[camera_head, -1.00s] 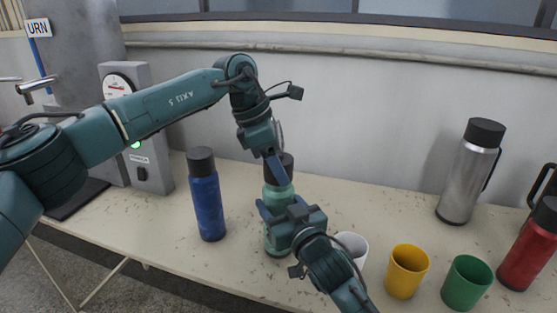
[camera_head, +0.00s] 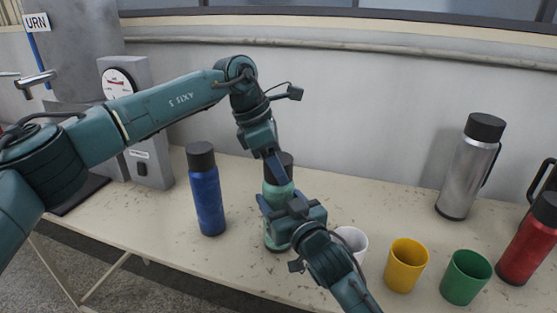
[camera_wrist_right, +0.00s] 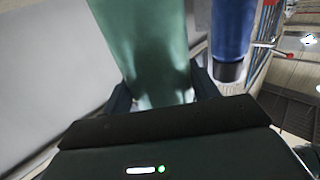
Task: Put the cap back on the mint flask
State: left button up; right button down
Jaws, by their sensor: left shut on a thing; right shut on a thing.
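The mint flask (camera_head: 276,195) stands upright on the table in the middle of the head view. Its black cap (camera_head: 285,162) is at the flask's top; whether it is seated or threaded I cannot tell. My left gripper (camera_head: 274,165) is shut on the cap from above and partly hides it. My right gripper (camera_head: 270,205) is shut around the flask's body from the front and hides part of it. The flask (camera_wrist_right: 148,50) also shows in the right wrist view, between the fingers of my right gripper (camera_wrist_right: 163,95).
A blue flask (camera_head: 206,195) stands left of the mint one. A white cup (camera_head: 352,240), yellow cup (camera_head: 406,265) and green cup (camera_head: 466,278) stand to the right. A silver flask (camera_head: 468,170) and red flask (camera_head: 528,245) stand further right. The grey urn (camera_head: 150,165) is at left.

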pick_arm(q)
jog(key=m, duration=0.2)
jog(key=m+g, duration=0.1)
jog(key=m, duration=0.1)
jog(key=shift+w+g, duration=0.1)
jog(key=shift+g, duration=0.2)
jog(key=m+g, duration=0.1)
jog(key=m, duration=0.1)
jog(key=shift+m+y, duration=0.3)
jog(key=shift+m, duration=0.1)
jog(key=o, duration=1)
jog(key=shift+c, duration=0.2)
jog(key=shift+r, duration=2.3)
